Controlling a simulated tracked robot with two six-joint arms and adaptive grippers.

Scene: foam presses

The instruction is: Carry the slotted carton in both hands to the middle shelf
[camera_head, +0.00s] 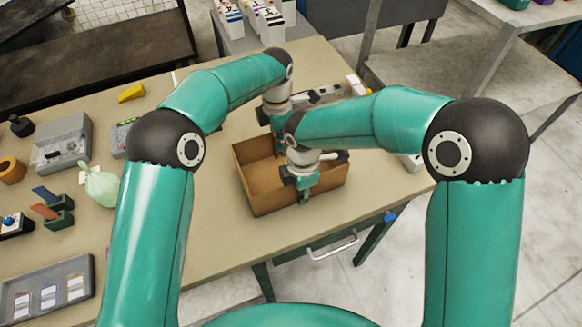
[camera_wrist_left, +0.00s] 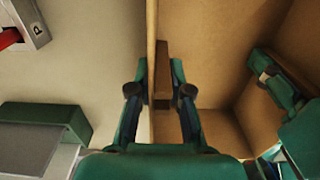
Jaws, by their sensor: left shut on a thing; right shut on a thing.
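The carton (camera_head: 258,196) is an open-topped brown box near the front right of the table. It looks level and empty inside where I can see. My left gripper (camera_head: 279,140) is shut on its far wall. In the left wrist view the carton wall (camera_wrist_left: 151,45) runs between the fingers of my left gripper (camera_wrist_left: 158,98). My right gripper (camera_head: 303,192) is shut on the near wall, and part of it shows at the right of the left wrist view (camera_wrist_left: 275,82). My arms hide part of the carton. I cannot tell whether its bottom touches the table.
The table (camera_head: 225,235) holds a grey device (camera_head: 62,143), a pale green bag (camera_head: 101,186), a grey tray (camera_head: 48,292) and a yellow wedge (camera_head: 131,93) at left. A grey bench (camera_head: 450,75) stands at upper right. Floor (camera_head: 395,265) is clear at right.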

